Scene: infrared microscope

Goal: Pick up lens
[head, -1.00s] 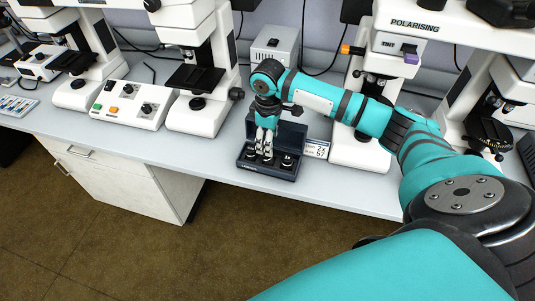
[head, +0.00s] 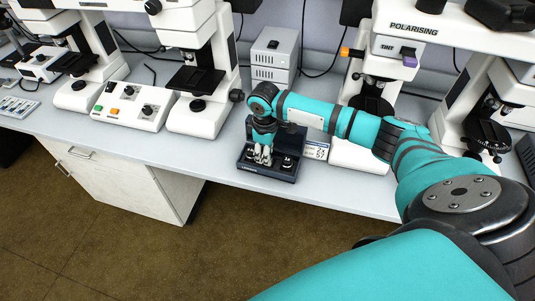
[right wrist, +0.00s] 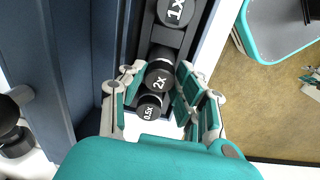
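The lenses sit in a dark case (head: 246,168) on the bench. In the right wrist view they are black cylinders with white labels: a "1x" lens (right wrist: 175,11), a "2x" lens (right wrist: 160,78) and a "0.5x" lens (right wrist: 150,108). My right gripper (head: 263,160) points down into the case. In the right wrist view its fingers (right wrist: 155,76) stand apart on either side of the "2x" lens, with the "0.5x" lens also between them, nearer the palm. Whether a finger touches a lens is unclear. One lens (head: 287,162) shows right of the gripper in the head view. My left gripper is out of view.
The case's raised lid (head: 293,135) stands behind the lenses. A small display (head: 316,150) is close on the right. A white microscope (head: 202,115) stands to the left, a polarising microscope (head: 357,157) to the right. A grey box (head: 273,60) is behind. The bench front edge is close.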

